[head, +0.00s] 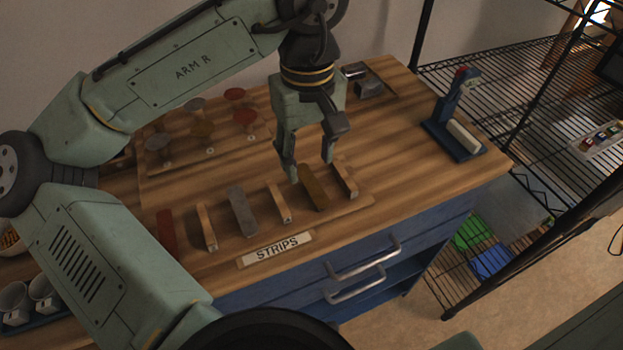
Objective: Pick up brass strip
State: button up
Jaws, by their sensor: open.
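The brass strip (315,189) is a dull gold-brown bar in the row of strips on the wooden bench, second from the right. My gripper (310,169) points down over its far end, with its fingers apart and one to each side of it in the picture. Nothing is held. I cannot tell how high the fingertips are above the strip.
A grey strip (242,211), a red strip (167,233) and other strips lie alongside, close by. A "STRIPS" label (275,249) is in front. Round-topped pieces (235,95) stand behind. A blue tool (455,125) stands at the right of the bench (400,150).

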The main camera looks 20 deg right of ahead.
aim_at(308, 179)
jog(key=shift+f, duration=1.75)
jog(key=shift+w+f, duration=0.1)
jog(key=shift+f, duration=0.15)
jog(key=shift+c, duration=0.5)
grip_shut()
